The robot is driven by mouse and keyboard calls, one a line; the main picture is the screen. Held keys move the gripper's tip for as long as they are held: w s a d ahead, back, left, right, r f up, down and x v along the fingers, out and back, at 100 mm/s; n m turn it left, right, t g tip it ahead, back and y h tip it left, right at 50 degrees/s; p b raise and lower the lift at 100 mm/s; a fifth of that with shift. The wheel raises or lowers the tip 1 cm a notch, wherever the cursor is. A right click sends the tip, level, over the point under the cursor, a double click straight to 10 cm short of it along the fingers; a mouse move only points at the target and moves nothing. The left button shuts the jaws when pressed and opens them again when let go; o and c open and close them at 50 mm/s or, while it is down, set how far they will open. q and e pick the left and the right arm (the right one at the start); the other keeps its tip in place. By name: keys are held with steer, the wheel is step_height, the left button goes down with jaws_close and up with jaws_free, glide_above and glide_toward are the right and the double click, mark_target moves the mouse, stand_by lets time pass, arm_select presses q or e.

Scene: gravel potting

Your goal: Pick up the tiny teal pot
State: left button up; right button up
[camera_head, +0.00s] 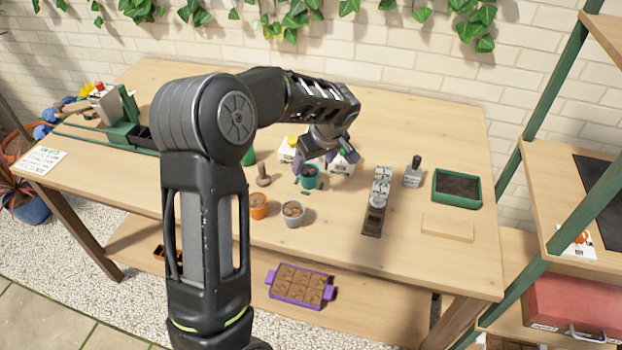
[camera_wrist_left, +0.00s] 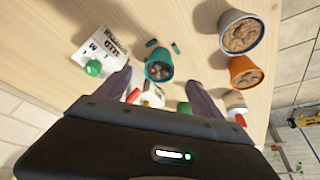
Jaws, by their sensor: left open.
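The tiny teal pot (camera_head: 311,181) stands on the wooden table, left of the middle. It also shows in the left wrist view (camera_wrist_left: 159,68), with dark and brownish bits inside. My left gripper (camera_head: 315,163) reaches over it from behind. In the left wrist view the gripper (camera_wrist_left: 160,80) is open, with one finger on each side of the pot's near edge. No finger clearly touches the pot, and I cannot tell the exact height of the tips. My right gripper is not in view.
An orange pot (camera_head: 259,207) and a grey pot (camera_head: 292,214), both filled, stand in front. Small teal pieces (camera_wrist_left: 151,43) lie beside the teal pot. White boxes (camera_head: 342,165) stand close behind. A green tray (camera_head: 457,204) and a wooden block (camera_head: 447,228) lie right.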

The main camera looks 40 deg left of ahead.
mark_target(310, 172)
arm_select(q)
steer(key=shift+x, duration=1.3)
steer(key=shift+p, duration=0.3)
steer(key=p+x, duration=0.2)
steer(key=x, duration=0.2)
steer(key=shift+w+a+f, duration=0.1)
steer(key=shift+f, duration=0.45)
steer(key=c, duration=1.5)
